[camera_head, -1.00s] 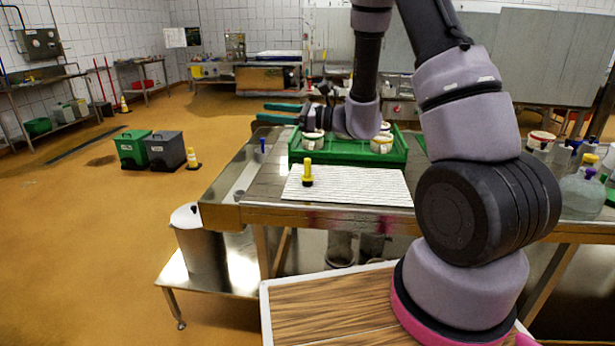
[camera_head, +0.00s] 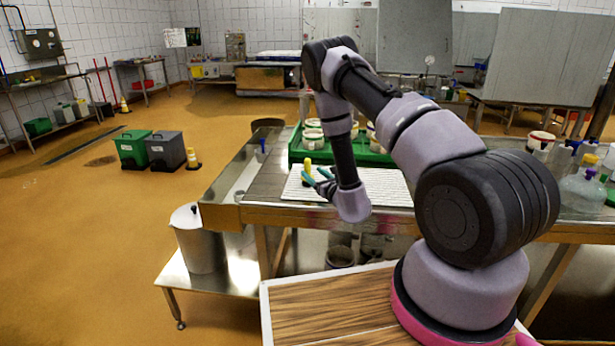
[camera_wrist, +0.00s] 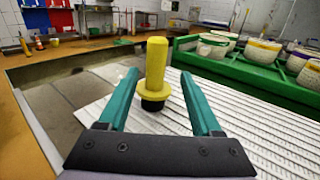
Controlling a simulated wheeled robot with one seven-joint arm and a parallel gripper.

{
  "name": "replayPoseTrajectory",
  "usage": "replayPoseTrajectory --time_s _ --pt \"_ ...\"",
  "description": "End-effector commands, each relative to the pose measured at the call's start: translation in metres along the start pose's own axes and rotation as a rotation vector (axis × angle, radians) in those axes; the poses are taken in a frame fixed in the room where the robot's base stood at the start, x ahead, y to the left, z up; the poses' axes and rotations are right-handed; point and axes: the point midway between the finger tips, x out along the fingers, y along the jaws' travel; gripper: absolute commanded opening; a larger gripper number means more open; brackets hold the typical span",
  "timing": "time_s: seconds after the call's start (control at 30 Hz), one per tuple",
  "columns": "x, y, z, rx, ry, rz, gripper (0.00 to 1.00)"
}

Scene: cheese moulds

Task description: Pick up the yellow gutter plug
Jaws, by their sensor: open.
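The yellow gutter plug (camera_wrist: 156,68) stands upright on a white ribbed mat (camera_wrist: 245,130), with a yellow stem and flange above a black base. In the wrist view it shows between and just beyond the two teal fingers of my gripper (camera_wrist: 157,82), which are spread apart on either side of it. In the head view the plug (camera_head: 307,166) stands near the left end of the mat (camera_head: 388,184), partly hidden by my gripper (camera_head: 318,177). My gripper is open and empty; I cannot tell whether a finger touches the plug.
A green tray (camera_wrist: 263,82) with several white moulds (camera_wrist: 260,50) lies behind the mat. The steel table (camera_head: 262,186) has free room left of the mat. A small blue item (camera_head: 262,147) stands near its left edge. Bottles (camera_head: 583,190) stand far right.

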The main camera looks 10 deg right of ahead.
Motion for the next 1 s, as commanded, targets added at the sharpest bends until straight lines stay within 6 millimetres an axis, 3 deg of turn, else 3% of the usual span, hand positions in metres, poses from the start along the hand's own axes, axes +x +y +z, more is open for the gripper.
replayPoseTrajectory --time_s 0.27,0.5,0.83,1.0 --pt "0.025 0.003 0.002 0.001 0.000 0.002 0.66" --pt "0.060 0.006 0.004 0.001 -0.001 0.001 0.66" --pt "0.068 0.006 0.004 0.002 0.001 0.001 0.66" --pt "0.067 0.006 0.004 0.002 0.001 0.001 0.01"
